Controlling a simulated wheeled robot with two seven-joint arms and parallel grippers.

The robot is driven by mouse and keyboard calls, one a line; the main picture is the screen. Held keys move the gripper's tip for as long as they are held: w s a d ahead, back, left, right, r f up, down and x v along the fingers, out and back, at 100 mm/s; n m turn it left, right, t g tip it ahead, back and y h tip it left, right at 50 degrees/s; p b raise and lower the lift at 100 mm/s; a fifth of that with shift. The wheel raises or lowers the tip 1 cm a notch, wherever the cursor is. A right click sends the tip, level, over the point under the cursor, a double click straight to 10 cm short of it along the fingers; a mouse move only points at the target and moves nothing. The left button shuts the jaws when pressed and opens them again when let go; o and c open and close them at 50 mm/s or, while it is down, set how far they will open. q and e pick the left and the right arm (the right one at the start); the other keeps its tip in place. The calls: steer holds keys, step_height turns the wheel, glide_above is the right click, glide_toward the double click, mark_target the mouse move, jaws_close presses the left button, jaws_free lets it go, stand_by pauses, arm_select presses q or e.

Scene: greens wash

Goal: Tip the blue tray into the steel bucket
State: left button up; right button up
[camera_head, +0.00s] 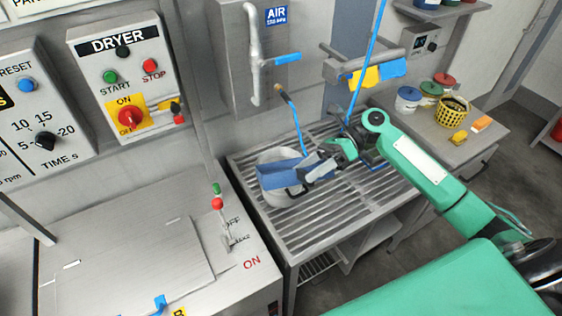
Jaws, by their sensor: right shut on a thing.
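The steel bucket (267,193) stands on a slatted metal table, near its left side. The blue tray (281,174) is over the bucket's mouth and looks tilted; it hides much of the opening. My right gripper (312,174) comes in from the right and is shut on the tray's right end. I cannot see what, if anything, is in the tray or the bucket. My left gripper is not in view.
The slatted table (345,216) has free room in front of the bucket. A blue hose (297,125) hangs behind it. A grey machine with a lever (222,228) stands left. Tubs (408,98) and a yellow basket (452,110) stand on the right-hand bench.

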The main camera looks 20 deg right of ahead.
steer(key=shift+w+d+r+m+p, duration=0.15)
steer(key=shift+w+r+p, duration=0.35)
steer(key=shift+p, duration=0.3)
steer(key=shift+w+a+r+m+p, duration=0.15)
steer(key=shift+w+r+p, duration=0.15)
steer(key=shift+r+p, duration=0.35)
steer(key=shift+w+d+r+m+g+y+p, duration=0.15)
steer(key=shift+w+r+p, duration=0.1)
steer(key=shift+w+p, duration=0.25)
steer(key=shift+w+d+r+m+g+y+p, duration=0.1)
steer(key=shift+w+r+m+g+y+p, duration=0.15)
steer(key=shift+p, duration=0.4)
steer(key=w+r+m+g+y, duration=0.1)
steer(key=w+r+m, duration=0.2)
steer(key=w, duration=0.5)
steer(key=shift+d+r, duration=0.4)
steer(key=shift+s, duration=0.15)
